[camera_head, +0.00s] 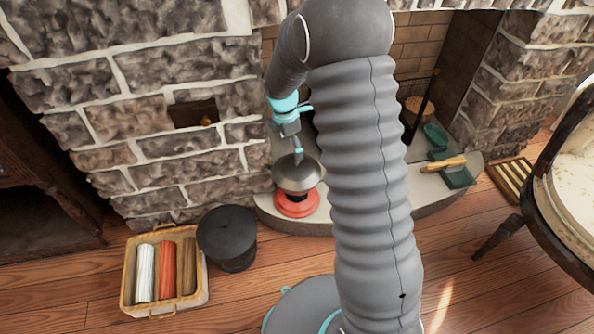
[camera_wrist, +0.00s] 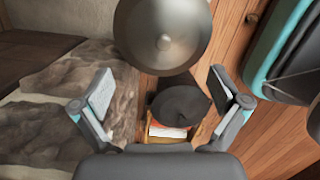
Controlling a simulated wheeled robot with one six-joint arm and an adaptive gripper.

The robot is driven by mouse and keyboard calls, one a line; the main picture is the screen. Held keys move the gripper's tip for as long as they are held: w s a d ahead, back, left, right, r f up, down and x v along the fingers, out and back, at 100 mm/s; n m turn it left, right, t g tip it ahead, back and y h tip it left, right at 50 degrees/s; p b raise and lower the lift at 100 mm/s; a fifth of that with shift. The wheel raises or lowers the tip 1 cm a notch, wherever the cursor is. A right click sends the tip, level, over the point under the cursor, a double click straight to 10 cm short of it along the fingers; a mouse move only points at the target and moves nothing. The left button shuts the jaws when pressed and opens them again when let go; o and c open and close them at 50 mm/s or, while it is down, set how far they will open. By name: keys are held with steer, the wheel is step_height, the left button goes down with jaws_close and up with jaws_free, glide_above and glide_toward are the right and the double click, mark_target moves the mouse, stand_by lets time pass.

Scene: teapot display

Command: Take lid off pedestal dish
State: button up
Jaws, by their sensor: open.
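The pedestal dish (camera_head: 297,205) stands on the stone hearth in the head view. Its red round foot shows, with a dark part above it. A grey metal lid (camera_head: 302,178) covers the top. In the wrist view the lid (camera_wrist: 163,25) is a round grey disc with a small knob near its middle, at the top centre, beyond my fingertips. My gripper (camera_head: 298,153) is just above the lid in the head view. In the wrist view my gripper (camera_wrist: 161,88) is wide open with nothing between the fingers. I cannot tell whether a finger touches the lid.
The stone wall (camera_head: 175,160) is close behind. Green trays (camera_head: 458,178) lie on the hearth at right. A chair (camera_head: 570,165) is at far right.

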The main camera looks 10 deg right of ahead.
mark_target(297, 166)
steer(key=shift+d+f+b, duration=0.15)
steer(key=shift+d+f, duration=0.1)
steer(key=shift+f, duration=1)
steer(key=shift+d+f+b, duration=0.15)
steer(key=shift+d+f, duration=0.1)
steer(key=shift+f, duration=1.05)
steer(key=shift+d+f+b, duration=0.15)
steer(key=shift+d+f, duration=0.1)
steer(key=shift+f, duration=1)
steer(key=shift+c, duration=0.2)
steer(key=shift+s, duration=0.1)
steer(key=c, duration=1.6)
steer(key=shift+c, duration=0.3)
